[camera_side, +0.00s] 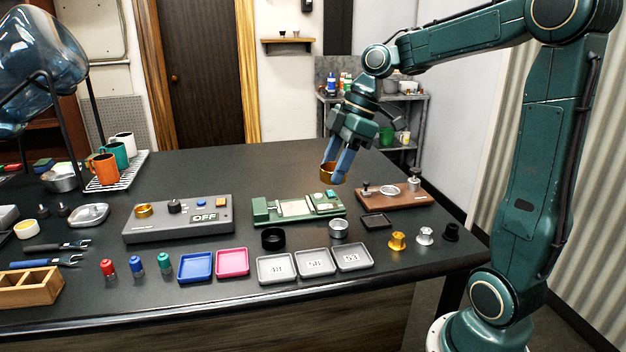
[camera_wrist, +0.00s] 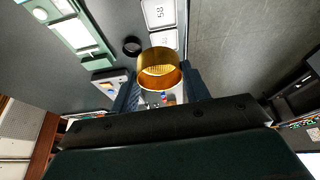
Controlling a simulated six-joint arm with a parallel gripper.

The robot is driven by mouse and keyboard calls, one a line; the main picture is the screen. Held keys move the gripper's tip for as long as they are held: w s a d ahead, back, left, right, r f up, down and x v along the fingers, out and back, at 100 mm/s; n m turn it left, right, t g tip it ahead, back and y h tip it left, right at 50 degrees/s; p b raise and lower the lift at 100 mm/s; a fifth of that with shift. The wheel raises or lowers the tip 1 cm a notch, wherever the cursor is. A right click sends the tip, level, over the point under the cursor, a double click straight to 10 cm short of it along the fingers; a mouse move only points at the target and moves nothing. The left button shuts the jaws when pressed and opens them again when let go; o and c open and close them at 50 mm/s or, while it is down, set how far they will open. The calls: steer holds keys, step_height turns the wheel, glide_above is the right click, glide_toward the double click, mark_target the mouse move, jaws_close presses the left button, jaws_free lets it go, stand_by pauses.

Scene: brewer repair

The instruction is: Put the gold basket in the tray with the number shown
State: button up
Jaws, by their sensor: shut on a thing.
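My gripper (camera_side: 334,171) is shut on the gold basket (camera_side: 327,174) and holds it in the air above the back of the green device (camera_side: 262,210). In the wrist view the gold basket (camera_wrist: 158,62) sits between the fingers, its open rim showing. Three grey numbered trays lie near the front edge: the left tray (camera_side: 262,278), the middle tray (camera_side: 302,271) and the right tray (camera_side: 341,266). The middle one seems to read 58; the other numbers are hard to read. The green device has a pale panel (camera_side: 294,208), with no number I can read.
A black ring (camera_side: 273,239) and a silver basket (camera_side: 339,229) stand just behind the trays. Blue (camera_side: 196,267) and pink (camera_side: 233,262) trays lie to the left. Gold (camera_side: 398,241), silver and black tampers stand right. A grey box (camera_side: 180,230) shows OFF.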

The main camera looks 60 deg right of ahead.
steer(key=shift+s+d+r+n+g+y, duration=0.15)
steer(key=shift+s+d+r+n, duration=0.25)
steer(key=shift+s, duration=0.3)
steer(key=shift+s+d+r+n+g+y, duration=0.1)
steer(key=shift+s+d+r+n, duration=0.3)
steer(key=shift+s+r, duration=0.25)
steer(key=shift+s+d+r+n+g+y, duration=0.15)
steer(key=shift+s+d+r+n, duration=0.2)
steer(key=shift+s, duration=0.4)
steer(key=shift+f, duration=0.15)
step_height(320, 180, down, 20)
steer(key=shift+r, duration=0.15)
steer(key=shift+f, duration=0.6)
steer(key=o, duration=1.1)
steer(key=shift+c, duration=0.2)
steer(key=shift+r, duration=0.2)
